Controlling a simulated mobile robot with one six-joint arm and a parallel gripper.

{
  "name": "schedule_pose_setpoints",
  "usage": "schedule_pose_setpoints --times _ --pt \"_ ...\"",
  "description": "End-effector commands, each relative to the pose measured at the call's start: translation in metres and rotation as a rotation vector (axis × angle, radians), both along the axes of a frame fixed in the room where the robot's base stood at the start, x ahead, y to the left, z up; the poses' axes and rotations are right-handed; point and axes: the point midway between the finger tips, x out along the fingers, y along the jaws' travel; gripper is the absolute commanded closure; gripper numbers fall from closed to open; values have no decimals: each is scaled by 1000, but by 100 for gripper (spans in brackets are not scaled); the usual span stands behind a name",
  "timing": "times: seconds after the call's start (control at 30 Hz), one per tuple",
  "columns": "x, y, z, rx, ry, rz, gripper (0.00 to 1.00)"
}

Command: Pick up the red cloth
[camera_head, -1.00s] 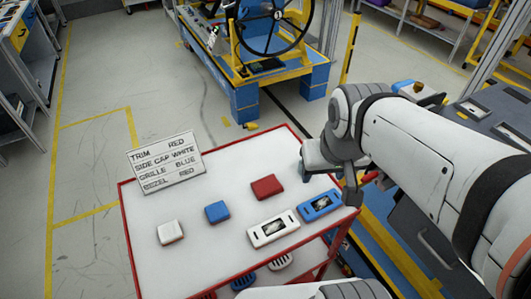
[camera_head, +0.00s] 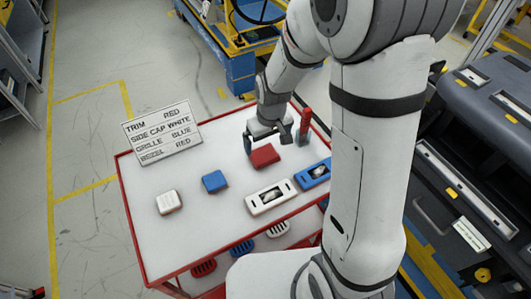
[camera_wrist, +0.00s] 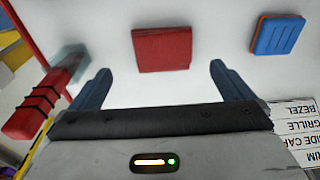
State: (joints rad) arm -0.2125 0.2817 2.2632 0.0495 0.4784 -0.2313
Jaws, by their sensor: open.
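The red cloth (camera_head: 264,156) is a small folded square lying flat on the white top of the red-edged cart (camera_head: 185,238). It also shows in the wrist view (camera_wrist: 162,49), beyond and between my fingertips. My gripper (camera_head: 270,141) is open and empty, just behind the cloth in the head view. In the wrist view my gripper (camera_wrist: 155,82) has its two dark fingers spread wider than the cloth. I cannot tell how high the fingertips are above the cart top.
White (camera_head: 271,197) and blue (camera_head: 316,173) framed panels lie at front right. A red upright piece (camera_head: 305,125) stands near my gripper. A text sign (camera_head: 161,135) stands at the back left.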

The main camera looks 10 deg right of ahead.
Motion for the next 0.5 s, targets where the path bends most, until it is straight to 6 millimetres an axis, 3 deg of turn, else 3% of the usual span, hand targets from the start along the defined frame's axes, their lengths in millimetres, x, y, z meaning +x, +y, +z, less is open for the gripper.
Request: schedule_pose_setpoints --times 0.5 --pt "5 6 -52 -1 4 -2 0"
